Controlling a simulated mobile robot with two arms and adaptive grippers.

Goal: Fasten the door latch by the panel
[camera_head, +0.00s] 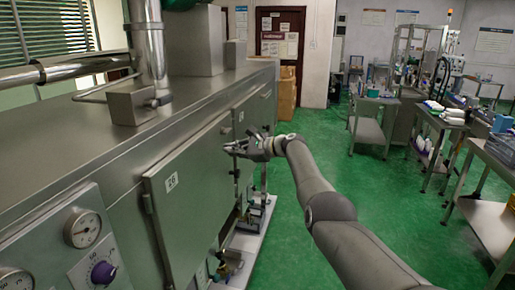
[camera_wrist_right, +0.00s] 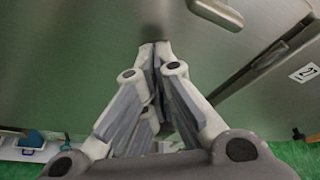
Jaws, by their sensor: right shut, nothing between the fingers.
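The steel door (camera_head: 185,215) marked 26 is on the front of the long machine, beside the gauge panel (camera_head: 85,250). Its hinge side is towards the panel, and it looks close to its frame; I cannot tell whether it is fully shut. My right gripper (camera_head: 233,148) is at the door's far edge, shut and empty. In the right wrist view its fingertips (camera_wrist_right: 154,52) meet in front of the grey door surface (camera_wrist_right: 75,60). A rounded metal latch handle (camera_wrist_right: 216,12) is up and right of the fingers, apart from them. My left gripper is out of view.
Another handle (camera_wrist_right: 268,56) and a door marked 27 (camera_wrist_right: 304,73) are at the right in the wrist view. A low platform (camera_head: 255,225) with small equipment stands below the machine front. Green floor (camera_head: 305,150) is open to the right; work tables (camera_head: 440,125) stand farther right.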

